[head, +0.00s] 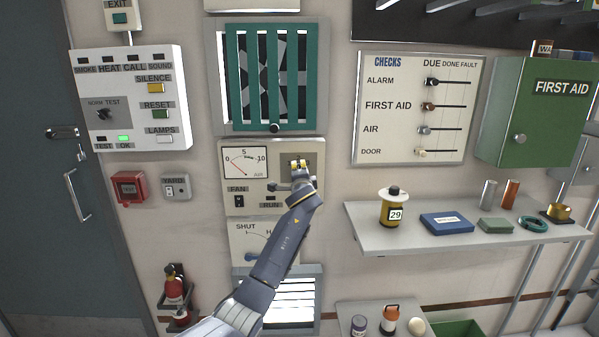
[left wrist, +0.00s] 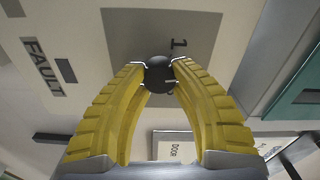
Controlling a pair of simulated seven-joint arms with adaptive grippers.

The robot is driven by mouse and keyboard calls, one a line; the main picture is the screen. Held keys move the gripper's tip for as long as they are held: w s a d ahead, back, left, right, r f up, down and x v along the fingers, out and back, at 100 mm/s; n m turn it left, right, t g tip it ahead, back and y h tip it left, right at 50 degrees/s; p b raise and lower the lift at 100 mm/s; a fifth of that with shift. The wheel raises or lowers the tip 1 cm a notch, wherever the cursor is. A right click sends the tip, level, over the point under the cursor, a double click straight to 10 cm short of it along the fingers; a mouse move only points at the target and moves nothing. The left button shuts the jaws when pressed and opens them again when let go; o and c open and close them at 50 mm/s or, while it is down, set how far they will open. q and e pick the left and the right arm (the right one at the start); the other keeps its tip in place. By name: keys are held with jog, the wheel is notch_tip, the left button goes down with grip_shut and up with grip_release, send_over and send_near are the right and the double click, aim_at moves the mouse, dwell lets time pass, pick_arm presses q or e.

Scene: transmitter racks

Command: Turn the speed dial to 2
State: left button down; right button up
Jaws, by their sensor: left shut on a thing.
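The speed dial (left wrist: 159,68) is a round black knob on a grey plate (left wrist: 120,30) of the fan panel (head: 232,187). My left gripper (head: 299,164) is at the right of that panel in the head view and hides the dial there. In the left wrist view its two yellow fingers (left wrist: 159,78) are shut on the dial from both sides. A printed "1" shows beside the dial. A small light mark shows on the knob, but I cannot tell which number it points to. No "2" is readable. My right gripper is not in view.
The fan panel has a gauge (head: 245,162) and a fan switch (head: 239,201). A green-slatted fan grille (head: 236,80) is above, a shut-off panel (head: 242,236) below. A shelf (head: 375,238) with several items stands to the right. An alarm panel (head: 128,60) is to the left.

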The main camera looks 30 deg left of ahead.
pick_arm(q)
jog(key=shift+r+m, duration=0.1)
jog(key=shift+m, duration=0.5)
jog(key=shift+d+m, duration=0.1)
jog(key=shift+m, duration=0.2)
jog(key=c, duration=1)
grip_release()
jog(key=shift+o, duration=0.2)
jog(key=v, duration=1.2)
